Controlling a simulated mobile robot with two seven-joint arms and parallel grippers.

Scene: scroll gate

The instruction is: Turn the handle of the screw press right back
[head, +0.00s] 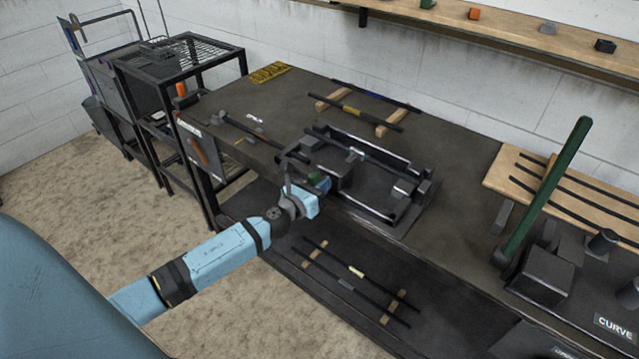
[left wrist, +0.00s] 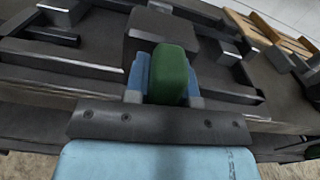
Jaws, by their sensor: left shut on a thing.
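The screw press (head: 395,205) is a dark metal frame on the workbench, with a dark block near its left end. Its green handle (head: 316,178) is at the near left side of the frame, mostly hidden by my gripper in the head view. My left gripper (head: 322,186) is shut on this handle, reaching in from the front of the bench. In the left wrist view, the green grip (left wrist: 174,72) stands between the blue fingers, with the dark block (left wrist: 150,38) just beyond it. My right gripper is not in view.
A long green lever (head: 548,185) rises from a dark fixture at the right, beside a "CURVE" label. Dark rods lie on wooden strips behind the press (head: 365,109) and on the lower shelf (head: 355,280). A black wire rack (head: 185,60) stands left of the bench (head: 460,160).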

